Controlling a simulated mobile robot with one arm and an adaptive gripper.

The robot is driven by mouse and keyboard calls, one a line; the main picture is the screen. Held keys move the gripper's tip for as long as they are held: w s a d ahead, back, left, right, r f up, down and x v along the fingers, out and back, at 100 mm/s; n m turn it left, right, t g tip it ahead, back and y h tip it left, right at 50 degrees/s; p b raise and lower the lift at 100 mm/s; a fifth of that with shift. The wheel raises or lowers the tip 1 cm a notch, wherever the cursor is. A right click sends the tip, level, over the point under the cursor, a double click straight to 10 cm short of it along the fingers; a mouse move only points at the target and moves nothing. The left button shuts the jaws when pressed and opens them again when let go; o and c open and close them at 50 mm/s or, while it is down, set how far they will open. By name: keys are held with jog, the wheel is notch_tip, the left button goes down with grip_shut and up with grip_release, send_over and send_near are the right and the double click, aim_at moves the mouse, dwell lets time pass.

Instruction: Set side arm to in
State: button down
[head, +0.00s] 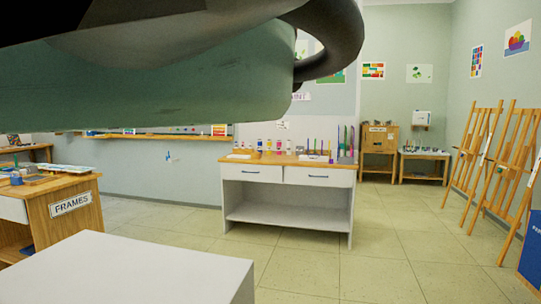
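A large dark grey-green shape with a black curved loop fills the top left of the head view, very close to the camera. It looks like part of my own arm, but I cannot tell for sure. My gripper's fingers are not seen. I cannot make out anything that is clearly a side arm, so its position cannot be told.
A white two-drawer table (288,175) with art supplies stands ahead. A wooden cabinet marked FRAMES (72,222) is at left. A plain white top (130,275) is close in front. Wooden easels (505,170) line the right wall. Tiled floor (400,240) is open at centre right.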

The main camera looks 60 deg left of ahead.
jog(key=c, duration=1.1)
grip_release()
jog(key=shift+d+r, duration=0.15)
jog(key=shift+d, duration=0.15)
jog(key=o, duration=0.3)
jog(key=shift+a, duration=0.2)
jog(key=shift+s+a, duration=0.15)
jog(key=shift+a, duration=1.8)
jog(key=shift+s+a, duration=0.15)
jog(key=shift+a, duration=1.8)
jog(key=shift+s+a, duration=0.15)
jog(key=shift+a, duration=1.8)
